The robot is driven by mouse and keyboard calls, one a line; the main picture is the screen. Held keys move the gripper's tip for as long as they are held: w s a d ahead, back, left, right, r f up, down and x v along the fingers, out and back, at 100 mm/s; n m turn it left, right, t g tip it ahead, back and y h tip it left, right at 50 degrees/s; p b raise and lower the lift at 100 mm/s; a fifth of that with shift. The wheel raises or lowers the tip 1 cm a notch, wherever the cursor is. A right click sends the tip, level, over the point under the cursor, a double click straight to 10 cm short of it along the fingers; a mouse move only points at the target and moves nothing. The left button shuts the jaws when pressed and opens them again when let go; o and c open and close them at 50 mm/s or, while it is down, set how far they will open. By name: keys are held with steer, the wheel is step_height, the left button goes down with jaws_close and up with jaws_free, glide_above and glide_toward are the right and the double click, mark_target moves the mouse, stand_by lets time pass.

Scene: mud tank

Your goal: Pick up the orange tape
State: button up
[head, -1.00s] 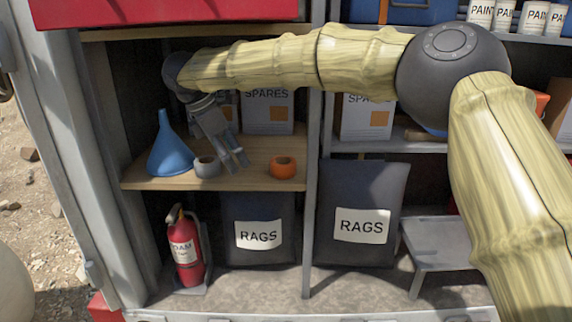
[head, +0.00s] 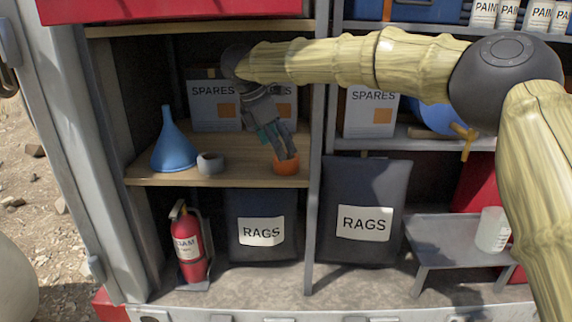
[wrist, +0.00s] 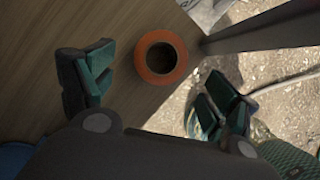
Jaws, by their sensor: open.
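The orange tape (head: 287,168) is a small roll lying flat on the wooden shelf (head: 220,178), close to the divider post. In the wrist view the roll (wrist: 147,64) shows its round hole and lies near the shelf edge, a little ahead of and between the finger pads. My gripper (head: 282,153) is open and empty, pointing down just above the tape and partly covering it in the head view. In the wrist view my gripper (wrist: 155,92) has its fingers wide apart, one on each side of the roll. I cannot tell the exact gap above the tape.
A grey tape roll (head: 210,162) and a blue funnel (head: 173,145) stand to the left on the same shelf. Spares boxes (head: 214,100) stand behind. The grey divider post (head: 317,150) is close on the right. The shelf front edge is open.

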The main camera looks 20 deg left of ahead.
mark_target(286, 163)
steer(key=x, duration=0.5)
steer(key=shift+s+r, duration=0.1)
steer(key=c, duration=1.2)
